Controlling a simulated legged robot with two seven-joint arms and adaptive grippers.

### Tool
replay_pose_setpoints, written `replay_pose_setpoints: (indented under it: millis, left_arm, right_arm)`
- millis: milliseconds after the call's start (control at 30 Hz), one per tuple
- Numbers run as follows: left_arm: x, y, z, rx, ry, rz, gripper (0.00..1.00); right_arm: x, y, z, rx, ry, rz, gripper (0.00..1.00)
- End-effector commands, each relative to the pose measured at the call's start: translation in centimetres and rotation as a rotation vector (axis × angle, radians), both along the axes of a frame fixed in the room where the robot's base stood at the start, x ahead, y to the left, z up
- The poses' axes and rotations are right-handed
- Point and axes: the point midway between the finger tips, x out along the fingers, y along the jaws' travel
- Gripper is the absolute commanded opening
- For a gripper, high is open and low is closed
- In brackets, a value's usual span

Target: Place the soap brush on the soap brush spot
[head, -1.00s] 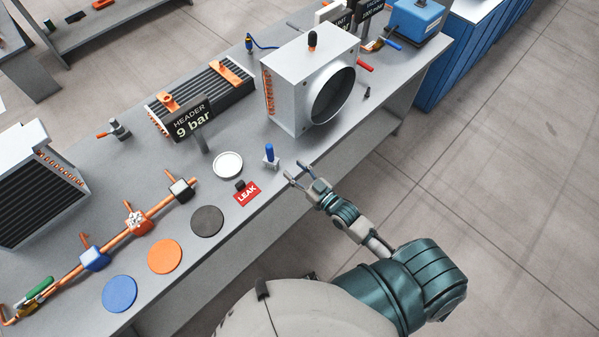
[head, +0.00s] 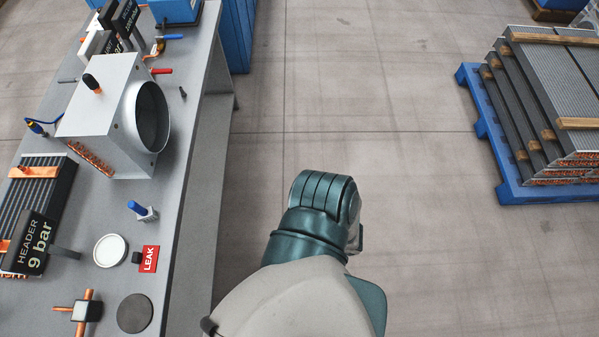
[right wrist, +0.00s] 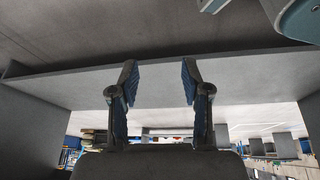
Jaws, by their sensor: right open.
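A small upright item with a blue handle and a pale square base (head: 143,211), probably the soap brush, stands near the bench's right edge in the head view. A round white dish (head: 110,250) lies below and left of it. I cannot tell which mark is the soap brush spot. My right gripper (right wrist: 160,82) shows in the right wrist view with its two fingers apart and nothing between them. Grey flat surfaces lie beyond the fingers, and the brush is not visible there. The head view shows part of my arm, but no gripper. My left gripper is out of view.
A red LEAK sign (head: 150,259) and a dark disc (head: 135,313) lie near the bench edge. A white housing with a round duct (head: 100,120) and a "HEADER 9 bar" sign (head: 32,244) stand on the bench. A blue pallet (head: 490,145) holds stacked panels. The floor between is clear.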

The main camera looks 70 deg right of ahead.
Motion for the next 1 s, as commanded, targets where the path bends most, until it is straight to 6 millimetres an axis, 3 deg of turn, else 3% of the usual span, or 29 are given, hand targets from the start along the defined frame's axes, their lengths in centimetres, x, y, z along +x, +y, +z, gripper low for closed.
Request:
replay_pose_setpoints:
  millis: [33, 100, 200, 300, 1000]
  left_arm:
    - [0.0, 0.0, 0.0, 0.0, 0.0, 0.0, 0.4]
    - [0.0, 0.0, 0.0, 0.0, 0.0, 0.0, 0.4]
    - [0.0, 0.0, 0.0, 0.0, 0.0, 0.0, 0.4]
    - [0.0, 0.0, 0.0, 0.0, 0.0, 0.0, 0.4]
    - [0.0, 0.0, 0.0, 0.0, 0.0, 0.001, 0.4]
  right_arm:
    - [-3.7, 0.5, -1.7, -0.009, 0.084, 0.002, 0.48]
    - [-8.0, 0.9, -3.2, -0.02, 0.18, 0.01, 0.48]
    - [-12.1, 1.4, -4.3, -0.031, 0.267, 0.019, 0.48]
    - [-13.9, 1.6, -4.6, -0.035, 0.306, 0.025, 0.48]
    - [-14.1, 1.6, -4.6, -0.036, 0.309, 0.025, 0.48]
